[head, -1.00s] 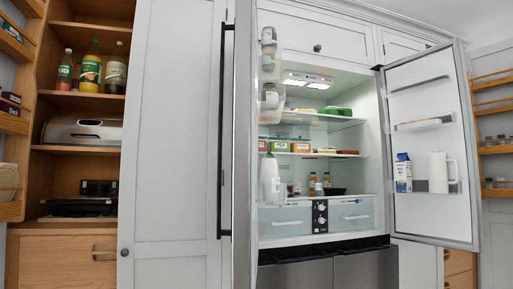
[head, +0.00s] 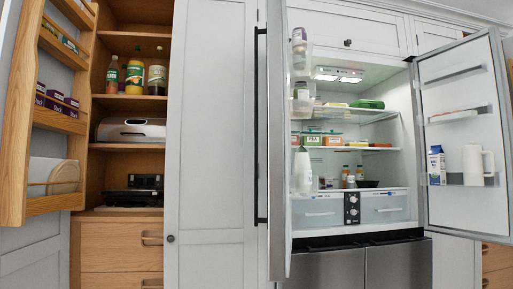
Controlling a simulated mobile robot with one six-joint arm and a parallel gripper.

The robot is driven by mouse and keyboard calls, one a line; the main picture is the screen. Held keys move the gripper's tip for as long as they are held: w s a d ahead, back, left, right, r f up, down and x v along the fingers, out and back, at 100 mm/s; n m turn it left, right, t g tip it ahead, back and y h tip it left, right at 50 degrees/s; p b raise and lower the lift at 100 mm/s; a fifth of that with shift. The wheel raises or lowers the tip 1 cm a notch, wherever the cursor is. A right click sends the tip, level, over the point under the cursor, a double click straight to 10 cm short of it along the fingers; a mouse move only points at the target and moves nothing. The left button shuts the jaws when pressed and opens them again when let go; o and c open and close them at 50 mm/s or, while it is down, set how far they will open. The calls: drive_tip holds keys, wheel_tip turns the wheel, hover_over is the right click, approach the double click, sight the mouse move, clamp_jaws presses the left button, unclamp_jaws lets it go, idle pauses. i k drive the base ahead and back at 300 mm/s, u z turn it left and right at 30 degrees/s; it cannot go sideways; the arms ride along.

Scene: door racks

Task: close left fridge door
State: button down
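The left fridge door (head: 278,150) stands open, swung out toward me and seen nearly edge-on. Its long dark vertical handle (head: 261,125) is on the door's left side. Bottles sit in its inner shelves, among them a white bottle (head: 302,170). The right fridge door (head: 463,130) is also open, with a milk carton (head: 437,165) and a white jug (head: 478,164) on its shelf. The lit fridge interior (head: 350,130) shows between the doors. My gripper is not in view.
A tall grey cabinet door (head: 210,145) is left of the fridge. Left of it are open wooden shelves with bottles (head: 134,75), a silver bread bin (head: 131,130) and a black appliance (head: 135,190). A wooden door rack (head: 50,120) stands open at far left. Two steel drawers (head: 335,265) are below.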

sight(281, 109)
drive_tip(key=i, duration=1)
drive_tip(key=u, duration=0.05)
